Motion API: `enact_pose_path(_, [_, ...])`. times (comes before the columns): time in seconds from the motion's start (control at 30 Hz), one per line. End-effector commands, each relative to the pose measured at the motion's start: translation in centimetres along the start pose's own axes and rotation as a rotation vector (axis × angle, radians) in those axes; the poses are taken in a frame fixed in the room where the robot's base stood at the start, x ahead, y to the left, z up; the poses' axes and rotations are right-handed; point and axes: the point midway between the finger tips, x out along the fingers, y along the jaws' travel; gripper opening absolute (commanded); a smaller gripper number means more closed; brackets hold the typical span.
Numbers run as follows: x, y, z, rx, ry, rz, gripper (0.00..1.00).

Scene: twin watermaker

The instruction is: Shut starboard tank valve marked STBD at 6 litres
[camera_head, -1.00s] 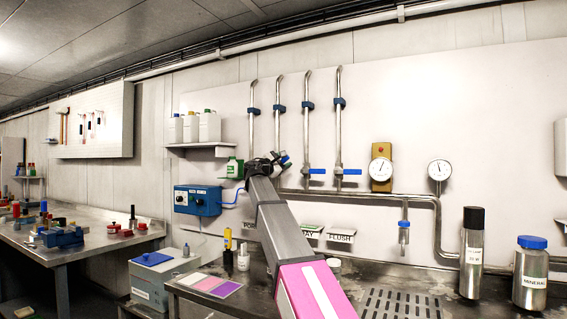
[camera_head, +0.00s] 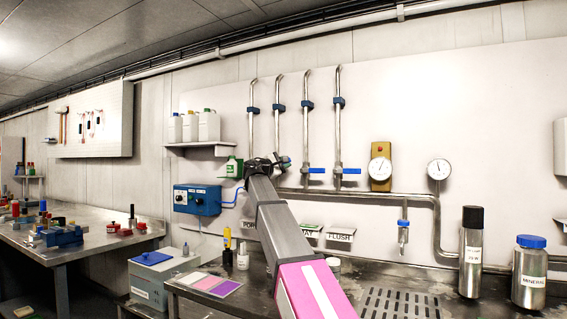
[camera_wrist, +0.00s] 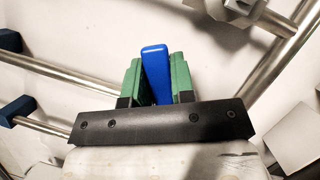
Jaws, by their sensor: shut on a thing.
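In the wrist view a blue valve lever (camera_wrist: 155,70) stands between the green fingers of my gripper (camera_wrist: 157,84), which is shut on it. In the head view my gripper (camera_head: 283,161) is small, at the second upright pipe from the left (camera_head: 277,125), and hides most of that valve. Two blue levers (camera_head: 317,170) (camera_head: 347,170) on the pipes to the right lie level. A sign starting "POR" (camera_head: 250,224) and a FLUSH sign (camera_head: 341,235) show below. My arm hides the signs between; no STBD mark is readable.
Two round gauges (camera_head: 380,168) (camera_head: 439,169) sit on the wall to the right. A small clear vessel (camera_head: 403,234) hangs below a pipe. Metal bottles (camera_head: 471,252) (camera_head: 530,272) stand on the bench right of the drain grid (camera_head: 400,303). A blue box (camera_head: 197,200) is left of my arm.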

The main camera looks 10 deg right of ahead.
Motion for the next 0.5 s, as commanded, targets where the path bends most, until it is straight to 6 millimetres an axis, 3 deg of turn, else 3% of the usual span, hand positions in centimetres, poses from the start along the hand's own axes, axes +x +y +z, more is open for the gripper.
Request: enact_pose_path(0.5, [-0.2, -2.6, -0.4, 0.353, -0.001, -0.148, 0.00])
